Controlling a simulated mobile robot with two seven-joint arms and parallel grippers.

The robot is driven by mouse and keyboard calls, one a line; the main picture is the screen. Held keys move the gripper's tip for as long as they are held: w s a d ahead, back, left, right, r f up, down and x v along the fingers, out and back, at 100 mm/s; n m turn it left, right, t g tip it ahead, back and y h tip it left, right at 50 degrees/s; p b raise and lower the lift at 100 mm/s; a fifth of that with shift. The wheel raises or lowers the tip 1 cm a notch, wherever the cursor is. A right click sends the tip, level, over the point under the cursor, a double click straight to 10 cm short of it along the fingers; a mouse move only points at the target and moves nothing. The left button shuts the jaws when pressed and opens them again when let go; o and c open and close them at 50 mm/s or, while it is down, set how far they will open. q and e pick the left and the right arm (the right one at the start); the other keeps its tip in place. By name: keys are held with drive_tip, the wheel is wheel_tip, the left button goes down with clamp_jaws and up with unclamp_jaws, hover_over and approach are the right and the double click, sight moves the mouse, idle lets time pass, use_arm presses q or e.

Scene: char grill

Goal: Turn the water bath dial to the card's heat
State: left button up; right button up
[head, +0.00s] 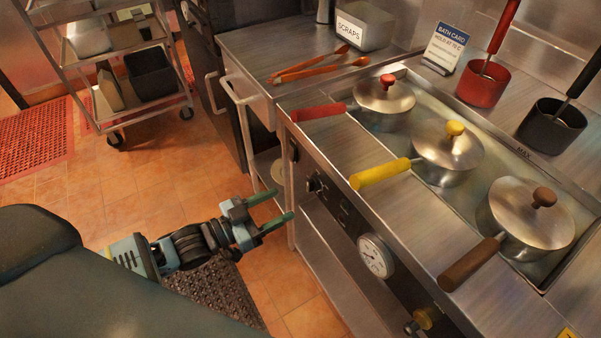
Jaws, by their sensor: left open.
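The water bath (325,157) is a steel counter unit with a sunken well, seen at the right of the head view. A small black dial (314,184) sits on its dark front panel; its setting is too small to read. A round white gauge (375,257) is lower on the same front. My right gripper is not in view.
Three lidded pots with red (385,95), yellow (446,146) and brown (530,215) knobs sit in the well, handles jutting over the front edge.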

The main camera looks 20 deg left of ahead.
sight(308, 188)
use_arm(q)
drive_tip(key=shift+r+x, duration=0.15)
drive_tip(key=shift+x, duration=1.9)
drive_tip(key=shift+r+x, duration=0.15)
drive_tip(key=shift+x, duration=1.9)
drive_tip(key=shift+a, duration=0.15)
drive_tip(key=c, duration=1)
drive_tip(key=shift+m, duration=0.3)
